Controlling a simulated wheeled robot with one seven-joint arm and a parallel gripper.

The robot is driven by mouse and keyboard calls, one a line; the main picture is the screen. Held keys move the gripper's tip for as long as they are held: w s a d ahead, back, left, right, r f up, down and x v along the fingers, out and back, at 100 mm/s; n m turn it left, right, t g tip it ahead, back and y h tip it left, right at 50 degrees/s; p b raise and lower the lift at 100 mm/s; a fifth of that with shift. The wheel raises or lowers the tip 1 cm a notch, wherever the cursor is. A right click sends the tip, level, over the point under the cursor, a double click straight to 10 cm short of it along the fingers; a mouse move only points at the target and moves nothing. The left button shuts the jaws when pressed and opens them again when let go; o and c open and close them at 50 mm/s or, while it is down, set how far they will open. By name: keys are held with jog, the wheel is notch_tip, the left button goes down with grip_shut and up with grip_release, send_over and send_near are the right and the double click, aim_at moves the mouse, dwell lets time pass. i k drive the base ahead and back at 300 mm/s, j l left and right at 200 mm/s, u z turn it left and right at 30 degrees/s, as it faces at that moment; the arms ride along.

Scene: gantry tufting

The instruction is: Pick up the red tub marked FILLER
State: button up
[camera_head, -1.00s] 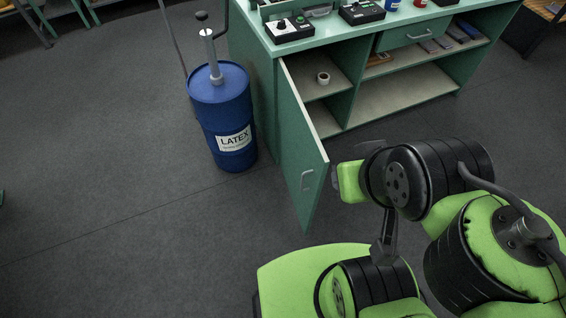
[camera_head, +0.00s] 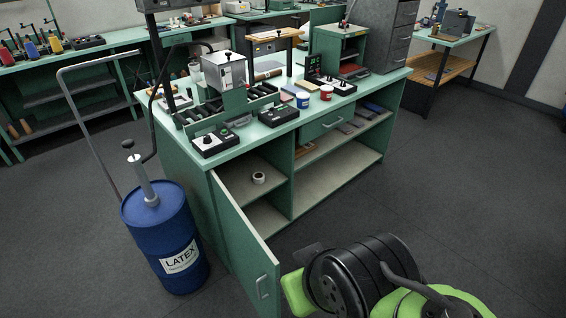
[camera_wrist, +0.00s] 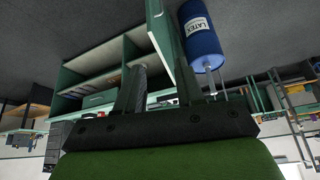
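A small red tub (camera_head: 326,92) with a pale label stands on the green bench top, near its front edge. Its lettering is too small to read. A blue and white tub (camera_head: 303,100) stands just to its left. My gripper (camera_wrist: 157,65) shows in the wrist view with its two dark fingers apart and nothing between them. It is low in front of the bench, well away from the red tub. In the head view my arm hides the fingers.
The bench's cabinet door (camera_head: 247,250) hangs open towards me. A blue LATEX drum (camera_head: 165,240) with a pump stands left of it. Black control boxes (camera_head: 215,141) and a grey machine (camera_head: 224,72) stand on the bench. The floor right of the bench is clear.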

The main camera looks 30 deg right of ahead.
aim_at(327, 91)
jog(key=i+l+u, duration=0.1)
jog(key=l, duration=0.4)
jog(key=i+l+u, duration=0.1)
jog(key=l, duration=0.45)
jog(key=l+u, duration=0.1)
jog(key=l, duration=0.4)
jog(key=i+l+u, duration=0.1)
jog(key=i+l, duration=0.15)
jog(key=i+l+u, duration=0.1)
jog(key=l, duration=0.3)
jog(key=i+l+u, duration=0.1)
jog(key=i+l, duration=0.2)
jog(key=i+l+u, duration=0.15)
jog(key=l, duration=0.3)
jog(key=i+l+u, duration=0.1)
jog(key=i, duration=0.2)
jog(key=i+l, duration=0.25)
jog(key=i+u, duration=0.05)
jog(key=i, duration=0.05)
